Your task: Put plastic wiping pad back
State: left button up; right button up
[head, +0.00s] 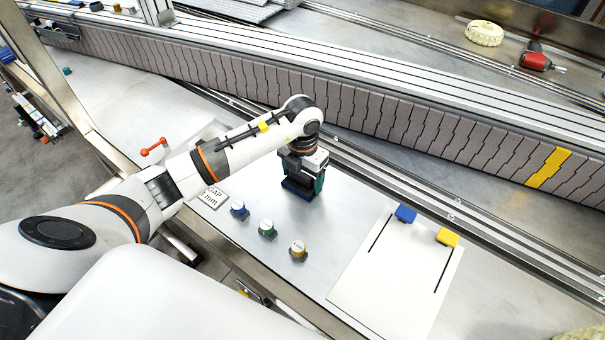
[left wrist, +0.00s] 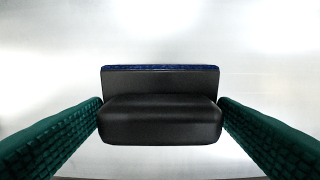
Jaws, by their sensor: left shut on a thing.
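The plastic wiping pad (left wrist: 160,118) has a black grip body and a blue layer along its far edge. It sits centred between the green ribbed fingers of my left gripper (left wrist: 160,122) in the left wrist view, with a finger against each end. In the head view, my left gripper (head: 303,180) points down over the metal table, with the pad's blue part (head: 297,190) low between the fingers. The pad is at or just above the table surface; I cannot tell if it touches. My right gripper is not in view.
The metal table (head: 330,215) has three small capped pieces, blue (head: 239,209), green (head: 267,229) and orange (head: 298,249), and a "GAP" label (head: 214,196). A white sheet (head: 395,275) with blue (head: 405,214) and yellow (head: 447,237) blocks lies right. The conveyor (head: 400,120) runs behind.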

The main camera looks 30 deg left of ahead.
aim_at(302, 173)
pick_arm(q)
jog(key=o, duration=0.8)
jog(key=shift+f, duration=0.1)
notch_tip(302, 173, up, 12)
jog(key=shift+r+b, duration=0.2)
jog(key=shift+b, duration=0.1)
